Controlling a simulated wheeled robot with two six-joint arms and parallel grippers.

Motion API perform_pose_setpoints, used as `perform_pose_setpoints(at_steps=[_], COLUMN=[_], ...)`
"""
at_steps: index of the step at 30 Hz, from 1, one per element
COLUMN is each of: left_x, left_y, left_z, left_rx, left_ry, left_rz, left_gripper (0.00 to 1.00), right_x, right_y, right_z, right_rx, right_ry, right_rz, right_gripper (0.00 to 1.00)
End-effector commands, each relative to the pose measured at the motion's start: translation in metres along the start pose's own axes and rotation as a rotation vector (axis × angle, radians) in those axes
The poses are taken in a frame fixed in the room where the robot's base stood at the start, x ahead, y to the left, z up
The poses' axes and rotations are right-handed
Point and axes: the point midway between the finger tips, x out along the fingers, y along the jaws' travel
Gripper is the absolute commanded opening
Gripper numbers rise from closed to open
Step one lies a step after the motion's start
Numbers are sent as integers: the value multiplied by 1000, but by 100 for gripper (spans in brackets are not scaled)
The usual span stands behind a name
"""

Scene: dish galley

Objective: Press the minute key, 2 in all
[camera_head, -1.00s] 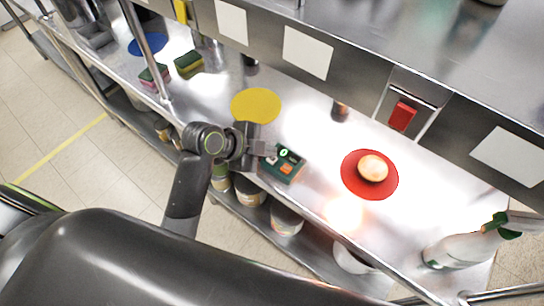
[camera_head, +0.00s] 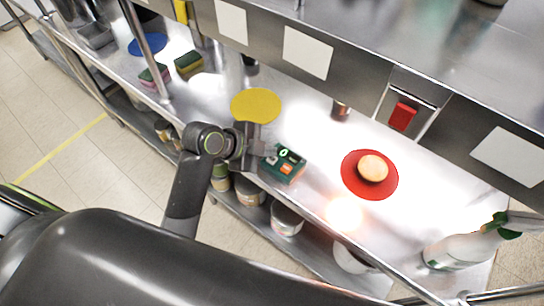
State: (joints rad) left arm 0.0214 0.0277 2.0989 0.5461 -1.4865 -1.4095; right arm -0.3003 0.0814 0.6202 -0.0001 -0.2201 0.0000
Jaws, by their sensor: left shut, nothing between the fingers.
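The timer (camera_head: 284,164) is a small dark green box with a few coloured keys, one of them orange. It sits near the front edge of the steel counter. My left gripper (camera_head: 268,151) is shut and empty, with its fingertips at the timer's upper left side. I cannot tell whether the tips touch a key, and the key labels are too small to read. My right gripper is not in view.
A red disc (camera_head: 350,183) with a bun (camera_head: 373,168) lies right of the timer. A yellow disc (camera_head: 256,105) lies behind my gripper. A red switch (camera_head: 402,116) is on the back panel.

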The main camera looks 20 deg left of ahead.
Motion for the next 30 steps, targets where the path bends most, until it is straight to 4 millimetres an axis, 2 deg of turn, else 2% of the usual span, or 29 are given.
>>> perform_pose_setpoints(at_steps=[30], left_x=[8], left_y=[6], left_z=[6], left_rx=[0], left_ry=[0], left_rz=[0], left_gripper=[0], right_x=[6], right_y=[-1], right_z=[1], right_rx=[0], right_ry=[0], right_rz=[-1], right_gripper=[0])
